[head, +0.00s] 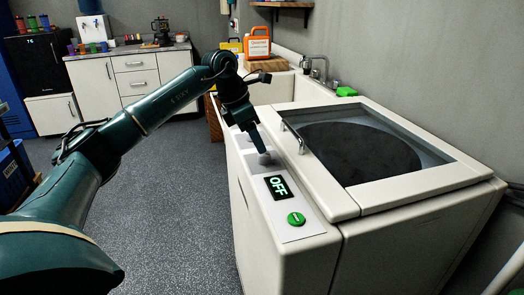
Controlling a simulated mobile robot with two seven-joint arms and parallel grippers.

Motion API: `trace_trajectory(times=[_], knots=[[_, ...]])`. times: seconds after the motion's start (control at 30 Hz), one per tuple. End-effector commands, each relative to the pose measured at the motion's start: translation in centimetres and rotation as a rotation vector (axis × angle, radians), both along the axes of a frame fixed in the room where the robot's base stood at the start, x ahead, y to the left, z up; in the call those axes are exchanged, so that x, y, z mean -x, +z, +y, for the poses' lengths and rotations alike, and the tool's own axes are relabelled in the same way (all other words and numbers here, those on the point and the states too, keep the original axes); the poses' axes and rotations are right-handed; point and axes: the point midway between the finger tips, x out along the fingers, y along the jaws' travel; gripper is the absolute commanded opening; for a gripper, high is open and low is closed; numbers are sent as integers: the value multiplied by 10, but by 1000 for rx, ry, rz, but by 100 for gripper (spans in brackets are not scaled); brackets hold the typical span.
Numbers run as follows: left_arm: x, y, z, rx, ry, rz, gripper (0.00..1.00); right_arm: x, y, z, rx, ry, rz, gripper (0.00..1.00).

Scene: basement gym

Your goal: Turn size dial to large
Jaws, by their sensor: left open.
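A white top-loading washing machine (345,223) with a dark round window in its lid stands at the right. Its control strip (300,232) runs along the left side of the top. On the strip are a black display reading OFF (277,187), a round green button (296,219) and a grey dial (264,158) beyond the display. My left gripper (261,148) points down at the far part of the strip, right above or at this dial. It is open; whether it touches the dial cannot be told. The gripper hides part of the strip. My right gripper is not in view.
A metal lid handle (293,137) stands close to the right of my left gripper. Behind are a sink with a faucet (318,68), an orange jug (258,44) and a green sponge (346,91). The floor (180,190) left of the machine is clear.

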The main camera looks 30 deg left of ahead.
Motion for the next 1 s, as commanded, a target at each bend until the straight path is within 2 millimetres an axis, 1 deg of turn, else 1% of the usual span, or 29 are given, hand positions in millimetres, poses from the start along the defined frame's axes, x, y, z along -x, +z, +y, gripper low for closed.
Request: trace_trajectory(times=[0.03, 0.1, 0.23, 0.4, 0.67, 1.0], knots=[[-3, -11, -3, 0, 0, 3, 53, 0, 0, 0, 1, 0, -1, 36], [-6, -21, -6, 1, -1, 2, 53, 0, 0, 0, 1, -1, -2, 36], [-11, -34, -9, 1, 1, 1, 53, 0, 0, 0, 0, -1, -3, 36], [-13, -41, -11, 1, 0, -1, 53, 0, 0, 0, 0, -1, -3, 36], [-13, -42, -12, 1, 0, -1, 53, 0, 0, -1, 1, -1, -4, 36], [-13, -41, -11, 1, 0, -1, 25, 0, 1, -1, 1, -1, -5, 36]])
